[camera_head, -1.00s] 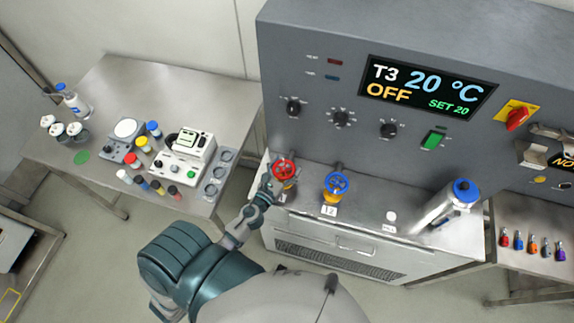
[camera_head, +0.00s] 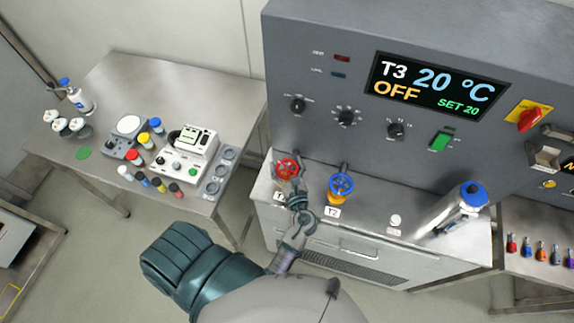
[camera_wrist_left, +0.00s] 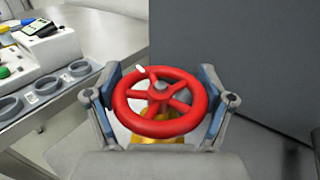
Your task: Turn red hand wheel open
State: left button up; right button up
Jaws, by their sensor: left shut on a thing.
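The red hand wheel (camera_head: 287,169) sits on a valve at the left end of the cabinet ledge in the head view. In the left wrist view the red hand wheel (camera_wrist_left: 160,102) fills the middle, with a small white mark on its upper left rim. My left gripper (camera_wrist_left: 160,100) has one finger on each side of the wheel and is shut on its rim. In the head view my left gripper (camera_head: 294,186) reaches the wheel from the front and hides its lower part and the valve body. My right gripper is not in view.
A blue hand wheel (camera_head: 341,184) on a yellow valve labelled T2 stands close to the right of my gripper. A metal cylinder with a blue cap (camera_head: 455,207) stands farther right. The side table (camera_head: 100,85) at left holds bottles and instruments.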

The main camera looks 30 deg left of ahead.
pick_arm(q)
jog(key=shift+r+n+g+y, duration=0.1)
jog(key=shift+n+g+y, duration=0.4)
jog(key=shift+g, duration=0.1)
jog(key=o, duration=1)
jog(key=shift+w, duration=0.1)
jog(key=shift+a, duration=0.1)
